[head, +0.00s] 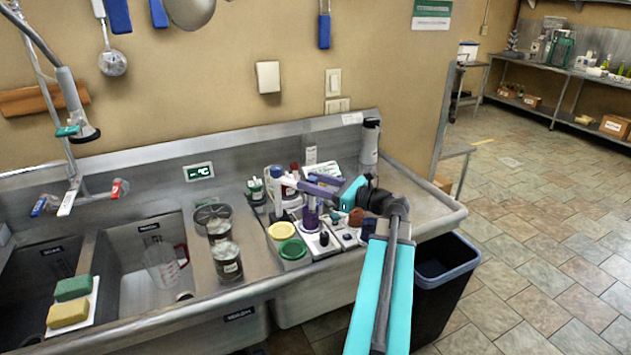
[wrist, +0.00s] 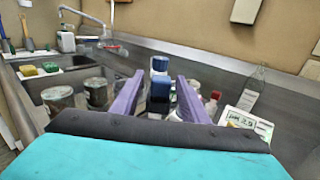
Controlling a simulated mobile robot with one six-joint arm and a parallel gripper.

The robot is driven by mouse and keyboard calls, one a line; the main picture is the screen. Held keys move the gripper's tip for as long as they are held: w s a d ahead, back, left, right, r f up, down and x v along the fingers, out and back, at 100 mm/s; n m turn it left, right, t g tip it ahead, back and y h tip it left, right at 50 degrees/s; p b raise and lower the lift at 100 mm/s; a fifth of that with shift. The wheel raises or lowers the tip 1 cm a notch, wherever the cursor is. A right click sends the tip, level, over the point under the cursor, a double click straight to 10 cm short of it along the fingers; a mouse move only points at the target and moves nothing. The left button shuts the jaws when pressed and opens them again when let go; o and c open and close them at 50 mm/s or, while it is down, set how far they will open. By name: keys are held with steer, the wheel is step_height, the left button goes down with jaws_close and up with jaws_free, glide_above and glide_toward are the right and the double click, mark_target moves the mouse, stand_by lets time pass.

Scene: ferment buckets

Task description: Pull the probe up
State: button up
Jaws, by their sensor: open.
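My gripper (head: 301,184) is over the counter at the right end of the sink unit, with its purple fingers apart. In the wrist view, my gripper (wrist: 156,88) has a dark upright piece with a blue top (wrist: 160,88) between its fingers, which may be the probe. I cannot tell whether the fingers touch it. In the head view, the fingers and arm hide much of this cluster, and I cannot make out the probe clearly there.
A white bottle with a blue cap (head: 274,188) stands close left of the fingers. Yellow (head: 281,231) and green (head: 293,249) round lids lie in front. Jars (head: 227,262) stand further left, beside the sink basins. A dark bin (head: 444,262) stands off the counter's right end.

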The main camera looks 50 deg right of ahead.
jaws_close()
steer(key=shift+r+p, duration=2.25)
steer(key=shift+r, duration=0.75)
jaws_free()
steer(key=shift+r, duration=0.1)
steer(key=shift+s, duration=0.15)
steer(key=b+v, duration=0.3)
steer(key=v, duration=1)
steer(key=shift+s, duration=0.2)
